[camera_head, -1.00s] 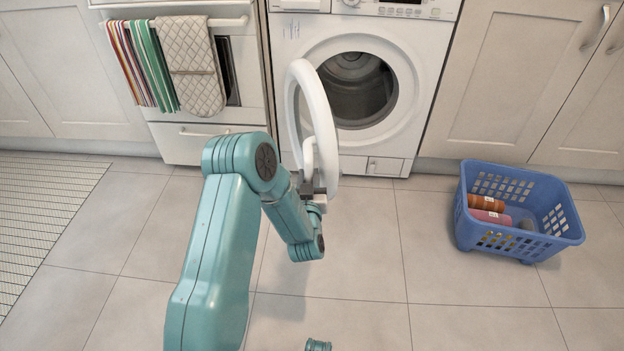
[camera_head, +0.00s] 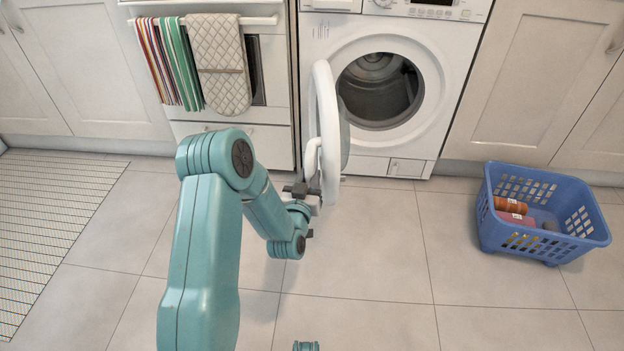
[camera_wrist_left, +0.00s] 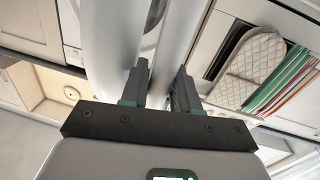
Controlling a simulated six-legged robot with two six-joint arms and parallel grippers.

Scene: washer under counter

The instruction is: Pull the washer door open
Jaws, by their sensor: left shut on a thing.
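The white washer (camera_head: 400,40) stands under the counter with its round drum opening (camera_head: 380,90) uncovered. Its round door (camera_head: 326,110) is swung out to the left and shows nearly edge-on. My left gripper (camera_head: 312,192) is shut on the door's handle (camera_head: 311,158) at the lower front edge of the door. In the left wrist view my gripper's two dark fingers (camera_wrist_left: 160,90) stand on either side of a white bar (camera_wrist_left: 172,45). Their exact contact is hard to see.
A blue basket (camera_head: 500,236) with rolled cloths (camera_head: 511,206) stands on the floor at the right. Left of the washer is an oven with towels (camera_head: 222,65) on its rail. A ribbed mat (camera_head: 50,220) lies at far left. The middle floor is clear.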

